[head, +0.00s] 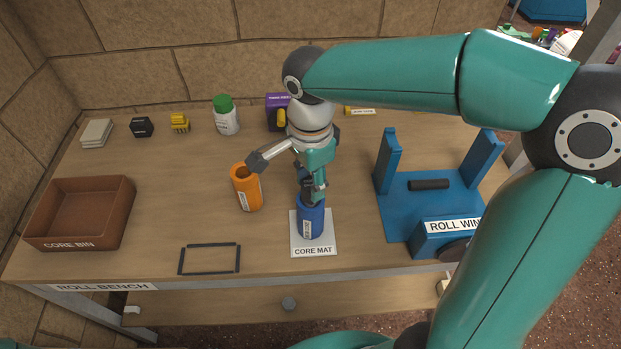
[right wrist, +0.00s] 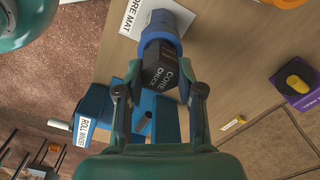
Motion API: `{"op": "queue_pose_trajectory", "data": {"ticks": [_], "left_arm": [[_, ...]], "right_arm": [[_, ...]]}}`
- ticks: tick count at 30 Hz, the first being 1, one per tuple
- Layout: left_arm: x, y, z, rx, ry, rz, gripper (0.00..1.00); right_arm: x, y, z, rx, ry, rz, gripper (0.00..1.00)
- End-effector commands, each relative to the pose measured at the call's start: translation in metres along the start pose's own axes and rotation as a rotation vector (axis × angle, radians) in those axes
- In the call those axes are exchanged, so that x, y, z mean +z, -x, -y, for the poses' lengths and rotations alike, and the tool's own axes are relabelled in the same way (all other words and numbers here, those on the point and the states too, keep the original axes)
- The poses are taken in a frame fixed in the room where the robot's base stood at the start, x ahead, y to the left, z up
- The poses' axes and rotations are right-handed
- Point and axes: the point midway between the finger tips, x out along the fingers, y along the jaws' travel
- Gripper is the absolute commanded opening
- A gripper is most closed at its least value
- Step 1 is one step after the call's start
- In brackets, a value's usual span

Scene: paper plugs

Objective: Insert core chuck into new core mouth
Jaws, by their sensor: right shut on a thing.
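A blue core (head: 311,222) stands upright on the white mat labelled CORE MAT (head: 328,245). My right gripper (head: 313,190) is right above it, pointing down. In the right wrist view, the right gripper (right wrist: 160,100) is shut on the black core chuck (right wrist: 160,70), with a finger on each side. The chuck's far end meets the mouth of the blue core (right wrist: 166,22), in line with it. A blue ring circles the chuck there; how deep the chuck sits inside is hidden. My left gripper is not in view.
An orange tube (head: 247,190) stands just left of the mat. The blue roll winder (head: 400,205) is at the right, the brown core bin (head: 85,205) at the left. A dark frame outline (head: 210,259) lies in front. A green-capped bottle (head: 226,118) and purple box (head: 277,108) stand behind.

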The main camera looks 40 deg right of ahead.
Motion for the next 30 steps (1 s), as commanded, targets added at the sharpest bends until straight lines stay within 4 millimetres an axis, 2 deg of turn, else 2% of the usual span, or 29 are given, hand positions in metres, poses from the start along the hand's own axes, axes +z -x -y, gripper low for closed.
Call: {"op": "queue_pose_trajectory", "data": {"ticks": [9, 10, 15, 25, 30], "left_arm": [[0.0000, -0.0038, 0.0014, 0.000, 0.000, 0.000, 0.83], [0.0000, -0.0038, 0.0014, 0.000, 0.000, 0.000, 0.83], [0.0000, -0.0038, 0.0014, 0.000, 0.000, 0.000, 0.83], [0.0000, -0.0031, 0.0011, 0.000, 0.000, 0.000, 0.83], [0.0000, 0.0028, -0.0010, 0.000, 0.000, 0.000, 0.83]], "right_arm": [[0.0000, -0.0049, 0.0000, 0.000, 0.000, 0.000, 0.00], [0.0000, -0.0050, 0.0000, 0.000, 0.000, 0.000, 0.38], [0.0000, -0.0049, 0.0000, 0.000, 0.000, 0.000, 0.66], [0.0000, -0.0041, -0.0001, 0.000, 0.000, 0.000, 0.66], [0.0001, 0.0032, 0.0000, 0.000, 0.000, 0.000, 0.66]]}}
